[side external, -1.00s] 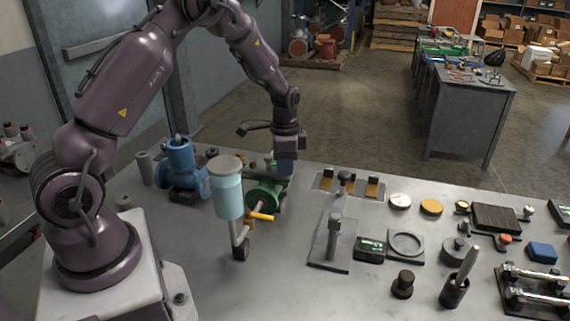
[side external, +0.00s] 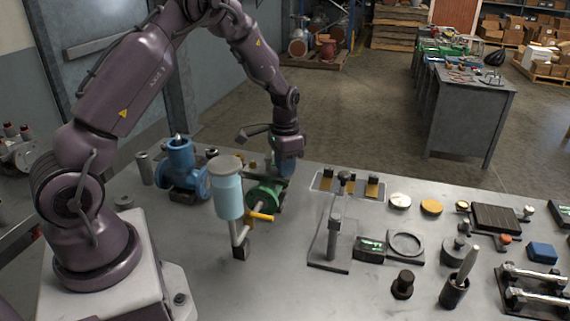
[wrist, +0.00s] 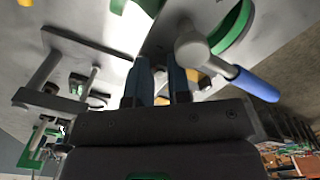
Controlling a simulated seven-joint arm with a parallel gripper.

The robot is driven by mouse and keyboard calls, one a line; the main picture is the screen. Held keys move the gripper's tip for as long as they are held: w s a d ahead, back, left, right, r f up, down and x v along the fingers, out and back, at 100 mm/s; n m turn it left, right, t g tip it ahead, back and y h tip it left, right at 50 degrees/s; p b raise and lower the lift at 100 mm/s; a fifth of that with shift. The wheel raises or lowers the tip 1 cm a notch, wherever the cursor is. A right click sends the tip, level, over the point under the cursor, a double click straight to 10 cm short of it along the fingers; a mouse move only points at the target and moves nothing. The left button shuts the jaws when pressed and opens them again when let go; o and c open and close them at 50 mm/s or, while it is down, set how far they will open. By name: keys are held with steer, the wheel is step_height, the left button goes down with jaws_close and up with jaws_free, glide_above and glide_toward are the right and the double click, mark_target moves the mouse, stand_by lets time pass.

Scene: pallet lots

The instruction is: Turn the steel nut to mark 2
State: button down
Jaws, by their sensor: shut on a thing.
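My gripper (side external: 284,168) points down at the back of the bench, just behind a green valve body (side external: 264,194). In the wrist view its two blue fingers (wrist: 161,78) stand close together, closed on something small. The steel nut is mostly hidden between the fingers, and its outline is not clear in either view. Mark 2 cannot be made out.
A yellow handle (side external: 262,217) sticks out in front. A blue-handled tool (wrist: 253,84) shows beside the fingers in the wrist view.

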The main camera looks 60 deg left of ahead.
steer(key=shift+r, duration=0.1)
steer(key=c, duration=1.1)
jaws_free()
steer(key=shift+o, duration=0.2)
step_height(320, 180, up, 13)
